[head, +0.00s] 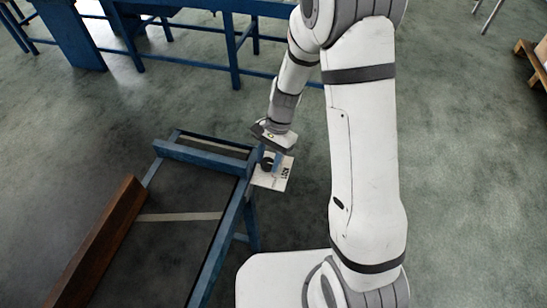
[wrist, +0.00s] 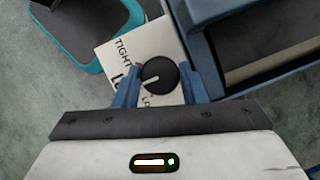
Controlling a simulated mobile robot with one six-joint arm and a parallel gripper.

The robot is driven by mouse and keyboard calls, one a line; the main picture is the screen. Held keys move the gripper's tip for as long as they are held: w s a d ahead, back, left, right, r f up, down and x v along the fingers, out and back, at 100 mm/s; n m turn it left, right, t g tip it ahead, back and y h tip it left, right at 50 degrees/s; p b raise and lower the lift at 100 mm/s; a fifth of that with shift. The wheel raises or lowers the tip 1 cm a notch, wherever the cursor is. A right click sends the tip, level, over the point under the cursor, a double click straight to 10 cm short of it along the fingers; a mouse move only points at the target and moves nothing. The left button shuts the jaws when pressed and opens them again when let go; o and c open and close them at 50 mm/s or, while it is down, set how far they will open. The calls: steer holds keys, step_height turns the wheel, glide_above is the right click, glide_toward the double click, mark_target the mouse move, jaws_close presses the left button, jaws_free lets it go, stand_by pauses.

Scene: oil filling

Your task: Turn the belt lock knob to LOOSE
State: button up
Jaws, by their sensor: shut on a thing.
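The belt lock knob (wrist: 159,75) is round and black with a white pointer line. It sits on a white label plate (wrist: 105,57) printed TIGHT, with partly hidden lettering starting "LO" near my gripper. The pointer line points to the lower left in the wrist view, towards the lower lettering and away from TIGHT. My gripper (wrist: 159,84) has one blue finger on each side of the knob and is shut on it. In the head view the plate (head: 272,181) juts from the blue frame's corner, with my gripper (head: 270,157) over it.
The blue conveyor frame (head: 222,243) stands beside the plate, with a brown beam (head: 100,245) along its left side. A blue bar of it (wrist: 204,55) passes close to my right finger. A teal-edged dark object (wrist: 88,28) lies beyond the plate. Blue tables (head: 185,25) stand behind.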

steer(key=n, duration=0.2)
steer(key=n+h, duration=0.1)
steer(key=n, duration=0.1)
steer(key=n+g+h, duration=0.1)
steer(key=n, duration=0.1)
steer(key=shift+s+a+f, duration=0.1)
steer(key=shift+s+f, duration=0.1)
steer(key=shift+s, duration=0.05)
steer(key=n+h, duration=0.2)
steer(key=n, duration=0.2)
steer(key=shift+a+n, duration=0.1)
steer(key=shift+n, duration=0.2)
steer(key=shift+r+n+h, duration=0.1)
steer(key=shift+n+h, duration=0.2)
steer(key=shift+n, duration=0.6)
steer(key=shift+w+a+r, duration=0.1)
steer(key=shift+w, duration=0.1)
steer(key=o, duration=0.8)
steer(key=shift+a, duration=0.1)
steer(key=shift+c, duration=0.2)
steer(key=shift+o, duration=1.1)
